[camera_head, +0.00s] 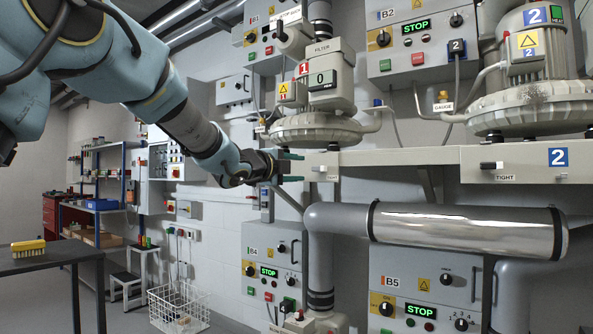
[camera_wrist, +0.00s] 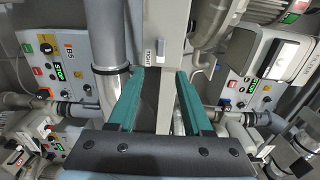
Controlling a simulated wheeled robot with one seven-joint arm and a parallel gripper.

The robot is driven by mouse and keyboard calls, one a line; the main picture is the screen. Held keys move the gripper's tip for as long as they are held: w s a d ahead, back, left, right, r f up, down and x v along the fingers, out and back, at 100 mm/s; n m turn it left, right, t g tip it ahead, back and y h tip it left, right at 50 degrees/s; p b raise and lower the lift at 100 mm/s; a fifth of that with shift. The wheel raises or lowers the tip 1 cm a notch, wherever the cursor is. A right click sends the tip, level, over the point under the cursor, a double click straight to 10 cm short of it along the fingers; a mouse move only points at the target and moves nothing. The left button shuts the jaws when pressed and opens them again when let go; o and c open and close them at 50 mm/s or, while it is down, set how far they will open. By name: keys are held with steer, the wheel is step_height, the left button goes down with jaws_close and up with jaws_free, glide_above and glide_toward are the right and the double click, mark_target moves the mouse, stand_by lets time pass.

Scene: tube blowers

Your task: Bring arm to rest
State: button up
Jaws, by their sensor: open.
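My arm (camera_head: 190,128) reaches from the upper left of the head view to the middle, in front of the blower wall. My gripper (camera_head: 292,168) is at the left end of the long grey shelf beam, close to the TIGHT latch (camera_head: 322,172). The grey beam end (camera_wrist: 162,45) lies just beyond the fingertips. I cannot tell whether a finger touches it.
Blower 1 (camera_head: 318,125) and blower 2 (camera_head: 535,105) stand on the beam. A silver-wrapped pipe (camera_head: 465,230) runs below it. Control boxes line the wall. A dark table (camera_head: 55,252) with a yellow brush (camera_head: 28,247) is at the left. A wire basket (camera_head: 178,308) stands on the floor.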

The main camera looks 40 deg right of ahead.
steer(key=shift+w, duration=0.1)
stand_by(0.3)
steer(key=w+a+f+n+t+y, duration=0.55)
steer(key=w+a+f+n, duration=0.5)
steer(key=a, duration=0.45)
steer(key=w+a+f+n+g+y, duration=0.15)
steer(key=a+f+n+y, duration=0.25)
steer(key=a+f, duration=0.45)
steer(key=w+a+f+n+y, duration=0.25)
steer(key=a+f+n, duration=0.2)
steer(key=a, duration=0.75)
steer(key=s+a+f+n+g+y, duration=0.3)
steer(key=s+a+f+n, duration=0.35)
steer(key=s+a, duration=0.4)
steer(key=s+a+f+n+g+y, duration=0.2)
steer(key=s+a+f+n+g, duration=0.3)
steer(key=s+a+f, duration=0.55)
step_height(320, 180, up, 21)
steer(key=w+a+n+t+p, duration=0.1)
steer(key=p, duration=1.7)
steer(key=shift+w+a+f, duration=0.15)
steer(key=shift+a+f, duration=0.05)
steer(key=shift+a, duration=0.05)
